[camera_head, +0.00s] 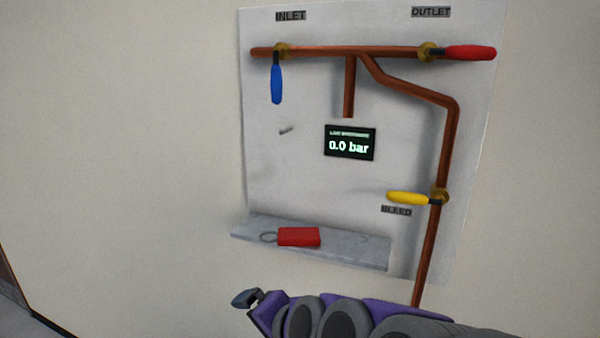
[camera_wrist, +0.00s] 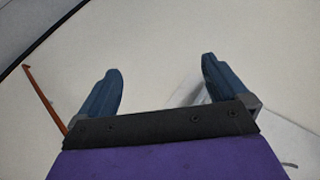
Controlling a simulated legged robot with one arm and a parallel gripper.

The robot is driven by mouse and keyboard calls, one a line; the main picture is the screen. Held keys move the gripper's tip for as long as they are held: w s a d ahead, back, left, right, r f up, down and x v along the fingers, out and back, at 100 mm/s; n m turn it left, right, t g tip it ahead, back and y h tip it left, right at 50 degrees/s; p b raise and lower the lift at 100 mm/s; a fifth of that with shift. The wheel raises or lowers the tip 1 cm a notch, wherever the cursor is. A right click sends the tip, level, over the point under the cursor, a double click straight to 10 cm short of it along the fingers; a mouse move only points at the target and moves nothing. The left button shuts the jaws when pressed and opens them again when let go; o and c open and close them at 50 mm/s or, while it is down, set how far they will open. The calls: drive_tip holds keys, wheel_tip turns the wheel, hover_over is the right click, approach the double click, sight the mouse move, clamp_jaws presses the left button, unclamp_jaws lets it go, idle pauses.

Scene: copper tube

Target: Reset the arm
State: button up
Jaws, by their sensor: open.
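My gripper (camera_wrist: 162,85) is open and empty in the wrist view, with its two blue-grey fingers spread apart and bare wall between them. In the head view my gripper (camera_head: 247,298) shows at the lower middle, pointing left. It is below the shelf and apart from it. My purple and grey arm (camera_head: 345,315) reaches in from the lower right edge. In the head view only part of the gripper can be made out.
A white panel (camera_head: 300,180) carries copper tube (camera_head: 348,51) with a blue handle (camera_head: 276,84), a red handle (camera_head: 470,53) and a yellow handle (camera_head: 407,198). A display (camera_head: 350,142) reads 0.0 bar. A red tag (camera_head: 299,237) lies on the shelf (camera_head: 345,252). The wall at left is bare.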

drive_tip(key=s+d+f+n+g+h+b, duration=0.1)
drive_tip(key=s+d+f+n+g+h, duration=0.2)
drive_tip(key=s+d+f, duration=0.5)
drive_tip(key=s+d+f+n+g+h+b, duration=0.1)
drive_tip(key=s+d+f+n+g+h, duration=0.2)
drive_tip(key=s+d, duration=1)
wheel_tip(320, 180, down, 5)
drive_tip(key=s+g, duration=0.2)
drive_tip(key=g, duration=0.1)
drive_tip(key=shift+s+d+n+g+h+b, duration=0.2)
drive_tip(key=shift+d+n+g+h+b, duration=0.1)
drive_tip(key=shift+d+b, duration=0.1)
